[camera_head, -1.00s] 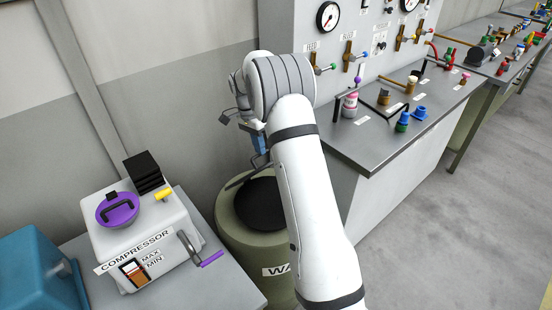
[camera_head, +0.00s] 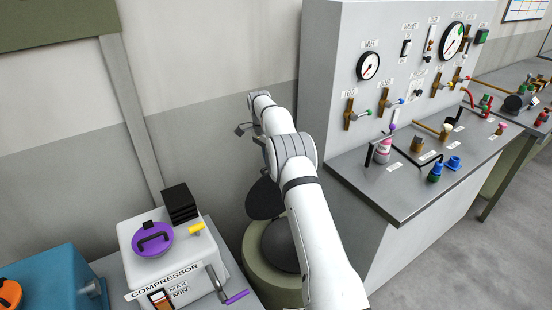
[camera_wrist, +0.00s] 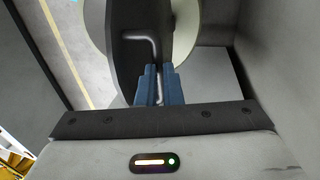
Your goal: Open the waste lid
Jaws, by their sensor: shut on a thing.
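The waste bin (camera_head: 257,280) is a drab green drum between the compressor bench and the workbench. Its dark round lid (camera_head: 264,199) stands tilted up steeply at the back, and the bin's dark opening (camera_head: 281,246) shows below it. My arm covers the right part of the bin. In the wrist view the dark lid (camera_wrist: 127,70) is seen nearly edge-on, with a grey bent-rod handle (camera_wrist: 142,38) on its face. My gripper (camera_wrist: 160,78) is shut on this handle, its blue fingers on either side of the rod. In the head view my fingers are mostly hidden.
The compressor (camera_head: 165,255), with a purple cap and crank, stands close left of the bin. The workbench (camera_head: 400,190), with valves and fittings, stands close on the right. The wall (camera_head: 200,150) is right behind the lid. Open floor (camera_head: 480,260) lies at the right.

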